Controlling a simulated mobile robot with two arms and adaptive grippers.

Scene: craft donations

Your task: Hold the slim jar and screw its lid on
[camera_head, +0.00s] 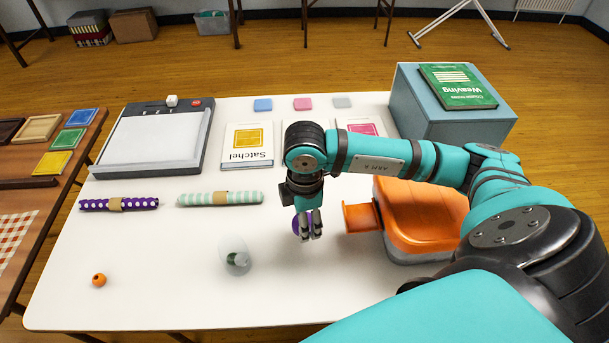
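A pale, translucent slim jar (232,249) is on the white table, left of my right gripper, with something small and greenish showing in its lower part. Its mouth is hard to make out. My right gripper (308,236) points down over the table, to the right of the jar and apart from it. A purple round thing (296,224), possibly the lid, shows beside and behind its fingers and is partly hidden by them. I cannot tell whether the fingers grip it. My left gripper is not in view.
An orange container (421,216) with a protruding tab stands close right of my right gripper. A blue-grey box (440,124) with a green book is behind it. Fabric rolls (221,198) lie behind the jar; an orange bead (99,280) is front left. The front table is mostly clear.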

